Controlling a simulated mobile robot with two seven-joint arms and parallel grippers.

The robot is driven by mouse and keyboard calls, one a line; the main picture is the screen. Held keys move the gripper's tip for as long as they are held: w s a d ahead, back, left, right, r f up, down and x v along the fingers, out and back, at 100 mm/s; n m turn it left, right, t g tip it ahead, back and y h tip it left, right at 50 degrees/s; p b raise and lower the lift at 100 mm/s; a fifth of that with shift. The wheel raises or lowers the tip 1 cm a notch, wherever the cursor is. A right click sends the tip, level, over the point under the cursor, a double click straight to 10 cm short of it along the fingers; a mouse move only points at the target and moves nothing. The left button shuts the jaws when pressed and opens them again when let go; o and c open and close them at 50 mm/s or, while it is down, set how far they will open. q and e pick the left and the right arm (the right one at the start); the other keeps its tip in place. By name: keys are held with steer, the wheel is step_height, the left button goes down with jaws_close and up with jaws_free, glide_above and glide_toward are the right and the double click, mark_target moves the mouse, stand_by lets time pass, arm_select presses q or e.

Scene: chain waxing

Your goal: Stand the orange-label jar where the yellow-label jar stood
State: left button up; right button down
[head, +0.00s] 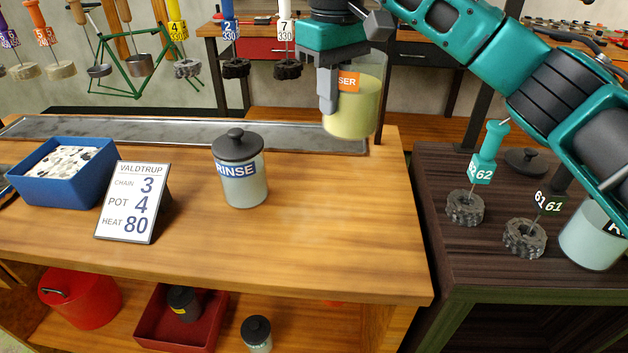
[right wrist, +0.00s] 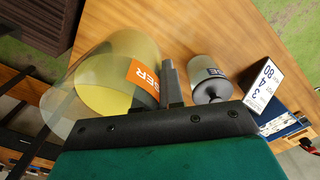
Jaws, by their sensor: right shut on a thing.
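The orange-label jar (head: 365,112) is a clear jar of yellowish liquid; its orange label ends in "SER". My right gripper (head: 328,92) is shut on it and holds it up near the wooden bench's back right corner. In the right wrist view the orange-label jar (right wrist: 100,78) sits beside a finger of the right gripper (right wrist: 172,82), tilted in the picture. A dark jar with a yellow label (head: 183,303) stands in a red tray (head: 150,325) on the shelf under the bench. My left gripper is not in view.
A RINSE jar (head: 240,170) with a dark lid stands on the bench (head: 320,230). Left of it are a sign (head: 133,203) and a blue bin (head: 75,180). The bench's right part is clear.

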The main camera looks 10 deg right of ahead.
steer(key=shift+w+f+b, duration=0.1)
steer(key=shift+f+b, duration=1.45)
steer(key=shift+f, duration=6.85)
steer(key=c, duration=1.7)
jaws_free()
steer(key=shift+f, duration=0.15)
steer(key=o, duration=0.4)
steer(key=shift+o, duration=0.2)
